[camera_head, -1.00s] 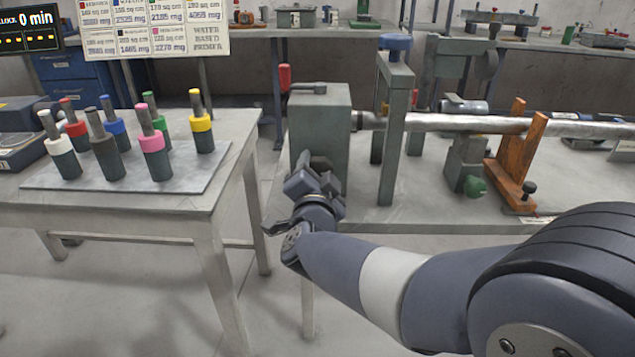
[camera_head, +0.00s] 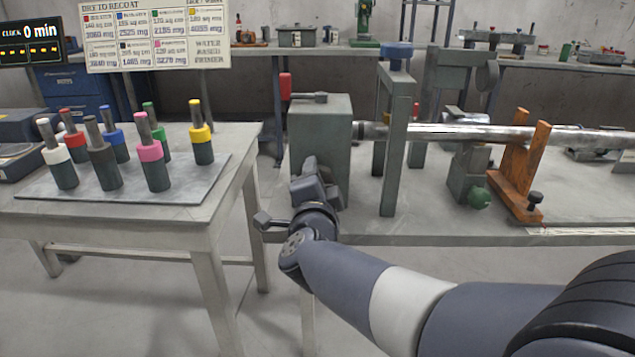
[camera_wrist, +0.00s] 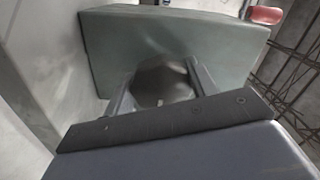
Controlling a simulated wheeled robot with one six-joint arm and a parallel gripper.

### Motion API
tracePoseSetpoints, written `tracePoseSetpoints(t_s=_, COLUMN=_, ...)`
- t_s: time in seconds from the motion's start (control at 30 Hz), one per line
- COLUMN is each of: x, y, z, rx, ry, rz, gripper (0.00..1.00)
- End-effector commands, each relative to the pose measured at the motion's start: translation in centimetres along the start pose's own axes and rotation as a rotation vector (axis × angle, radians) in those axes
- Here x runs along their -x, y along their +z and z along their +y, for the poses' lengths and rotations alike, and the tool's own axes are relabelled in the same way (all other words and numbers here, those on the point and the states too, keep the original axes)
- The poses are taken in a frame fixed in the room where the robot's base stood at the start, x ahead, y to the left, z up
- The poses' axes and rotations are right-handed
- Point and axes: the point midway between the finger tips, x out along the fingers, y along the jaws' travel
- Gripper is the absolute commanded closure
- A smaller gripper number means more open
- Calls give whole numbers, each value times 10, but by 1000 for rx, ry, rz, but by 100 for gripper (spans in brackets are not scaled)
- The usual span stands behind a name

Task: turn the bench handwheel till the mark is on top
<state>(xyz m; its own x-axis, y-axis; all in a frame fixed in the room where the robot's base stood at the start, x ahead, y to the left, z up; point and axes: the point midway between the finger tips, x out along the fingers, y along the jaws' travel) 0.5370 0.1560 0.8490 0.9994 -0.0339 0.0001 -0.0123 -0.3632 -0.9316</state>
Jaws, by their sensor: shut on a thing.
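My gripper (camera_head: 311,172) is at the front of the grey-green headstock box (camera_head: 320,118) on the bench. In the wrist view its two fingers are shut on a dark grey rounded piece (camera_wrist: 160,82) right at the face of the box (camera_wrist: 178,38). This piece may be the handwheel, but my gripper hides most of it. I cannot make out a mark on it.
A long metal shaft (camera_head: 470,132) runs right from the box through a grey upright frame (camera_head: 392,150) and an orange stand (camera_head: 517,170). A table (camera_head: 215,215) with several colour-banded pins on a plate stands left. Open floor lies between table and bench.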

Motion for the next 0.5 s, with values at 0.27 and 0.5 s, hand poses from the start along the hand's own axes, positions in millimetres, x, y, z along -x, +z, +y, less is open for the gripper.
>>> tracePoseSetpoints(t_s=0.27, x=0, y=0, z=0, rx=1, ry=1, rz=0, gripper=38)
tracePoseSetpoints(t_s=0.5, x=0, y=0, z=0, rx=2, ry=0, rz=0, gripper=25)
